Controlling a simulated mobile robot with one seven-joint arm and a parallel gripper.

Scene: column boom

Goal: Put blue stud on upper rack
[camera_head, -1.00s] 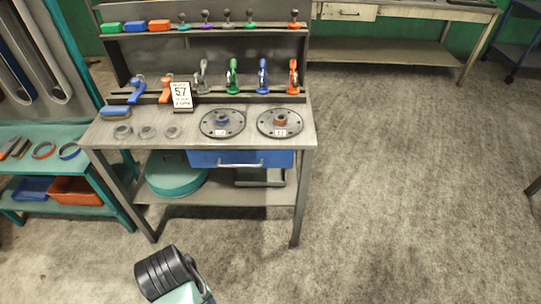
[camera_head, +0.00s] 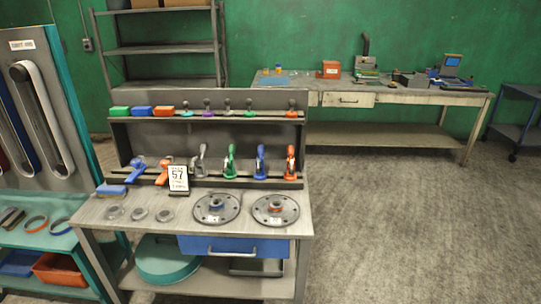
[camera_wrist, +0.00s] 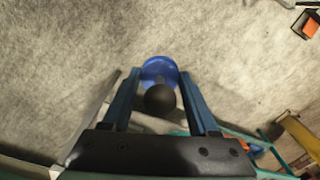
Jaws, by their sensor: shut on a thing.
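In the wrist view my gripper (camera_wrist: 163,92) is shut on the blue stud (camera_wrist: 160,68), a blue round disc with a dark ball-shaped end towards the camera. It is held over grey floor. The gripper does not show in the head view. The upper rack (camera_head: 271,117) is the narrow ledge along the top of the workbench's back panel. It bears a teal stud (camera_head: 187,113), a purple stud (camera_head: 207,108), a grey one, a green stud (camera_head: 250,108) and an orange stud (camera_head: 291,109). A wider bare stretch lies between the green and orange studs.
Green, blue and orange boxes (camera_head: 163,110) stand at the upper rack's left. Below it is a row of coloured clamps (camera_head: 260,163), and a sign (camera_head: 178,179) reading 57. The benchtop (camera_head: 300,225) holds two flanged discs and several rings. Floor to the right is clear.

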